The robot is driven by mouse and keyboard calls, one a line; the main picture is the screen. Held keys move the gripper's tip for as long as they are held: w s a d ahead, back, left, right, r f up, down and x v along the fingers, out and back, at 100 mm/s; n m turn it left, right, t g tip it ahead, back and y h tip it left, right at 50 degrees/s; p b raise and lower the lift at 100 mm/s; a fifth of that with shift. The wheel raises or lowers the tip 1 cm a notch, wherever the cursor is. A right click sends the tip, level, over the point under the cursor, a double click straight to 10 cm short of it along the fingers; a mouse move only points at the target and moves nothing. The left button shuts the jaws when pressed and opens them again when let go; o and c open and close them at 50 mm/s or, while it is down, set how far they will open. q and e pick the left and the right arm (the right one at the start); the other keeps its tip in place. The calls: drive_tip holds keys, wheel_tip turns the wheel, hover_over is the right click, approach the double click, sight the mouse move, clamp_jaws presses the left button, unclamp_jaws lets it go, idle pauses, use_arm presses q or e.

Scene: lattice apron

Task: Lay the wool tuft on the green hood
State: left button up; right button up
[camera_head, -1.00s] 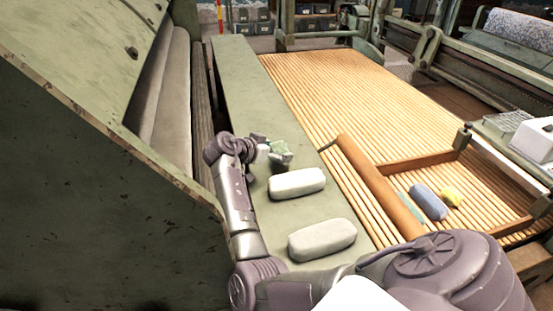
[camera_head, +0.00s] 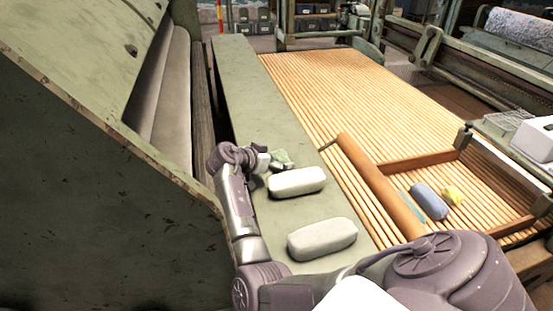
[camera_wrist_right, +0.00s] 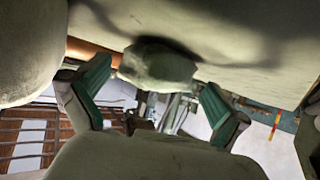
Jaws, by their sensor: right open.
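A small pale grey-green tuft (camera_wrist_right: 158,66) shows in the right wrist view, against the green surface with a dark shadow close around it. It lies between the spread fingers of my right gripper (camera_wrist_right: 158,100), with a gap on either side. In the head view my right gripper (camera_head: 276,160) is low over the flat green hood top (camera_head: 240,85), and the tuft (camera_head: 284,157) is partly hidden by it. Two pale rounded wool bundles, a nearer one (camera_head: 322,239) and a farther one (camera_head: 297,181), lie on the same green top. My left gripper is out of view.
A slatted wooden lattice (camera_head: 350,90) runs along the right of the green top. A big sloped green cover (camera_head: 90,180) rises close on the left. The green top's far part is bare.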

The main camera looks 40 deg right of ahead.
drive_tip(key=shift+r, duration=0.15)
drive_tip(key=v, duration=0.7)
drive_tip(key=shift+a+p, duration=0.25)
drive_tip(key=shift+p, duration=0.05)
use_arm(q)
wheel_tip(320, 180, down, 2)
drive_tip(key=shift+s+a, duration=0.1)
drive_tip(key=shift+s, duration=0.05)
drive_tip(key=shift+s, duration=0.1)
